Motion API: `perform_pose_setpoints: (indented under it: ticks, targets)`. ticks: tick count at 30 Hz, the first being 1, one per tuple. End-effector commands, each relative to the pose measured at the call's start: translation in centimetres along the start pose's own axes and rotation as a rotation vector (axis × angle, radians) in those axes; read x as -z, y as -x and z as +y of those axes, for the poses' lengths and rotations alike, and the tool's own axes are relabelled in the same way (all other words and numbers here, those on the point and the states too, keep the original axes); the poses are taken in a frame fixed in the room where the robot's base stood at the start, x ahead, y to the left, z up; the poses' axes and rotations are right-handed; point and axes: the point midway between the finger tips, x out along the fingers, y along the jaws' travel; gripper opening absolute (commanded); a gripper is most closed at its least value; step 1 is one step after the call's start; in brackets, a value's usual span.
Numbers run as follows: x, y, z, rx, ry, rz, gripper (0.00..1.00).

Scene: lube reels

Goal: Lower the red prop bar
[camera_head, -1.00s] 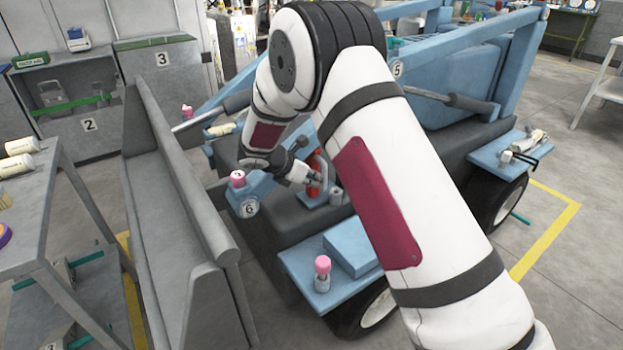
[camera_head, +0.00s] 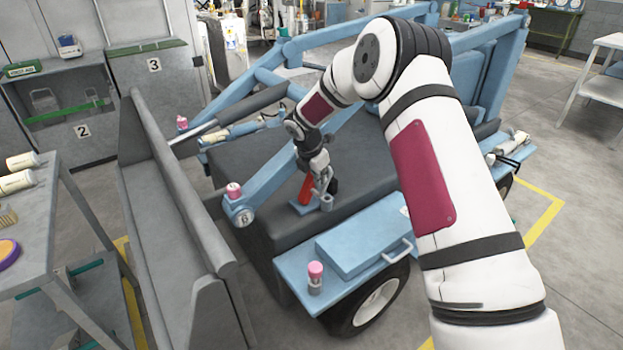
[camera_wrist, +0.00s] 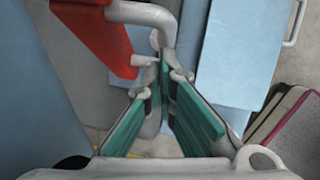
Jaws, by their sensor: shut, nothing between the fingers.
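The red prop bar (camera_head: 306,189) stands short and slightly tilted on a small blue base plate on the dark grey deck of the blue machine. In the wrist view the red bar (camera_wrist: 105,38) fills the upper left, with a bent grey rod (camera_wrist: 150,14) beside it. My gripper (camera_head: 324,186) points down just right of the red bar in the head view. In the wrist view its green-padded fingers (camera_wrist: 166,72) converge with nothing held between them, close to the rod's lower end. Whether they touch the rod I cannot tell. The gripper partly hides the bar's surroundings.
A blue box with a handle (camera_head: 362,235) sits on the near fender, beside a pink-capped fitting (camera_head: 315,277). A long grey rail (camera_head: 180,220) stands to the left. Blue lift arms (camera_head: 262,90) rise behind.

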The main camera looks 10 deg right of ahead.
Motion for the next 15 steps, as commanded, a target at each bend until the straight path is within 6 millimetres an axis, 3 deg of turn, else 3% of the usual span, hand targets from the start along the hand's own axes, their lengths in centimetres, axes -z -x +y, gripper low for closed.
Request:
perform_pose_setpoints:
  ticks: [6,15]
  targets:
    - [-2.3,-1.7,-0.5,-0.025,-0.039,0.205,0.0]
    - [-4.2,-3.8,-0.9,-0.056,-0.062,0.443,0.0]
